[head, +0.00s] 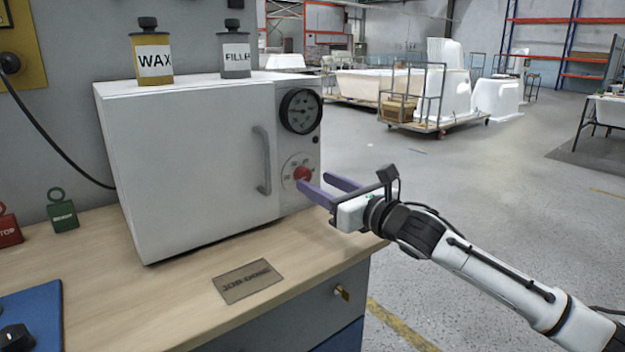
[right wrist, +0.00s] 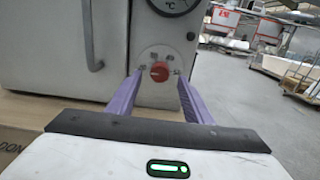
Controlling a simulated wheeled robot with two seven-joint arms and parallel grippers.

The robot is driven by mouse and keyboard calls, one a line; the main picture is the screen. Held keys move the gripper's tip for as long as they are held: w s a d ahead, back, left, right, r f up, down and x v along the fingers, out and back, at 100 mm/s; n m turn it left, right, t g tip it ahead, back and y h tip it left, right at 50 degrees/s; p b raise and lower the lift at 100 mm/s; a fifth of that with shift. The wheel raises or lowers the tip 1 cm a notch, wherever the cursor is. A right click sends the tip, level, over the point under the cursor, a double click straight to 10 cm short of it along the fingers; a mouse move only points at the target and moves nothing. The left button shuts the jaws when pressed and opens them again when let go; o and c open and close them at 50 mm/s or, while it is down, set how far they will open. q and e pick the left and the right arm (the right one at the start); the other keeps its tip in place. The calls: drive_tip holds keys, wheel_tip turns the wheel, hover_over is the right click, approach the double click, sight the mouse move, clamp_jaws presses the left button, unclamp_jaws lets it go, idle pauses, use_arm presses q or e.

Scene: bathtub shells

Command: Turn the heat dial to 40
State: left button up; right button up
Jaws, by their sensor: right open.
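The heat dial is a red knob (head: 302,174) on a round pale scale, low on the right front of a white oven (head: 185,165). In the right wrist view the red knob (right wrist: 160,72) sits between my finger ends. Its setting is too small to read. My right gripper (head: 322,187) is open, its purple fingers pointing at the dial. In the right wrist view the fingers (right wrist: 158,88) stand to either side of the knob with gaps, and I see no contact. My left gripper is not in view.
A round gauge (head: 300,111) is above the dial, and a grey door handle (head: 263,160) is left of it. WAX (head: 154,60) and FILLER (head: 236,58) containers stand on the oven. A JOB DONE plate (head: 247,281) lies on the wooden bench (head: 150,290). Open floor lies to the right.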

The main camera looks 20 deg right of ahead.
sight(306, 177)
drive_tip(key=x, duration=0.2)
drive_tip(key=shift+w+a, duration=0.15)
drive_tip(key=shift+w, duration=0.2)
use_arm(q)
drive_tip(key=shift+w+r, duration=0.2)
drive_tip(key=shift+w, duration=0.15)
use_arm(e)
drive_tip(key=shift+w, duration=0.1)
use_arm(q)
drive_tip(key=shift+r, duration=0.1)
use_arm(e)
drive_tip(key=c, duration=1.1)
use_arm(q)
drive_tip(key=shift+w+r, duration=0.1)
use_arm(e)
drive_tip(key=shift+o, duration=0.2)
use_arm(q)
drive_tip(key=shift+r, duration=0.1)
